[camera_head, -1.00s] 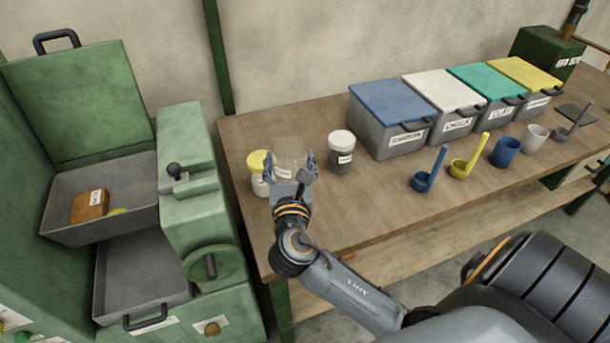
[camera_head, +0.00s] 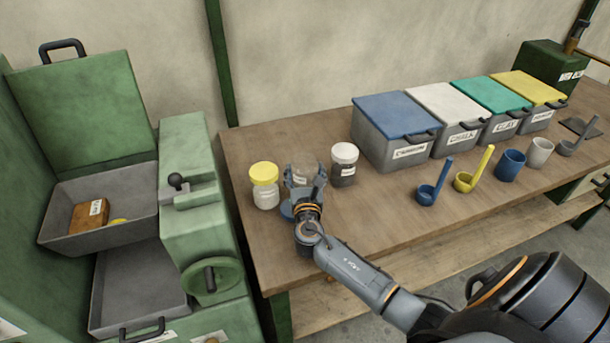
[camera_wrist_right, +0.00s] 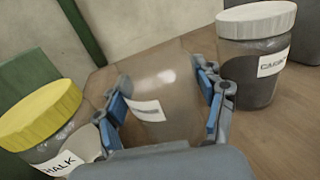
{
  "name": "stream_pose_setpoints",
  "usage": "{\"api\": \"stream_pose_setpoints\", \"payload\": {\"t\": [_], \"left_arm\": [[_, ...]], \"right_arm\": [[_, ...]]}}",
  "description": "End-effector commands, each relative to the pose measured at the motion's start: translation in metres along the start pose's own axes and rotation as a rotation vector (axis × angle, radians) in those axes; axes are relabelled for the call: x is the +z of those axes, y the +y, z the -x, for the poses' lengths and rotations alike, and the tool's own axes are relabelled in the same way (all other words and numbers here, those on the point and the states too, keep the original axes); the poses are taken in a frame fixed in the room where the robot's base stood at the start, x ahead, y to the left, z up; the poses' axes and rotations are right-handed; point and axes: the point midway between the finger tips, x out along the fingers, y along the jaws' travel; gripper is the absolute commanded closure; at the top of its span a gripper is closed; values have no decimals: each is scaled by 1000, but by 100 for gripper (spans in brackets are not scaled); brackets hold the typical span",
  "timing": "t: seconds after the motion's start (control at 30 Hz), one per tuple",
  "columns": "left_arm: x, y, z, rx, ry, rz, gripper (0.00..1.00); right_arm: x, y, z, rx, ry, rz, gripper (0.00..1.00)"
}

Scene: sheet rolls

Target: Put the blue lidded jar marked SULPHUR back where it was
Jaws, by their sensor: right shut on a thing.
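My right gripper (camera_head: 303,180) is shut around a clear, brownish glass jar (camera_head: 305,170) with a white label, near the left end of the wooden table. The jar also shows upright between the fingers in the right wrist view (camera_wrist_right: 155,85); its label is too blurred to read, and no blue lid shows on top. A small blue round thing (camera_head: 287,209), perhaps a lid, shows just left of the gripper, partly hidden. Whether the jar touches the table is hidden. My left gripper is not in view.
A yellow-lidded CHALK jar (camera_head: 265,186) stands close left of the held jar; a white-lidded dark jar (camera_head: 344,165) stands close right. Lidded bins (camera_head: 397,130) and several scoops and cups (camera_head: 427,195) are farther right. A green machine (camera_head: 190,185) stands left. The table's front is clear.

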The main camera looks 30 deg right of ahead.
Motion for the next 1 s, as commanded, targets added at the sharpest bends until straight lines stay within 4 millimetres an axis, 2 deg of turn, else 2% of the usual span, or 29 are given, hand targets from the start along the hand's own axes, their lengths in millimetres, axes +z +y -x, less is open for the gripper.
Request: {"api": "stream_pose_setpoints", "payload": {"t": [0.1,0.47,0.5,0.9,1.0], "left_arm": [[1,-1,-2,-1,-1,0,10],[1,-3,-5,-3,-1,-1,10],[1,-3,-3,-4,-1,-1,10],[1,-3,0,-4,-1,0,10],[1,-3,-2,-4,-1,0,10]], "right_arm": [[-8,0,-1,-1,-4,0,74],[-12,0,0,-1,-4,-1,74],[-12,0,0,-1,-2,-1,23],[-7,0,0,-1,-2,-1,21],[-10,0,12,1,-1,-1,21]]}}
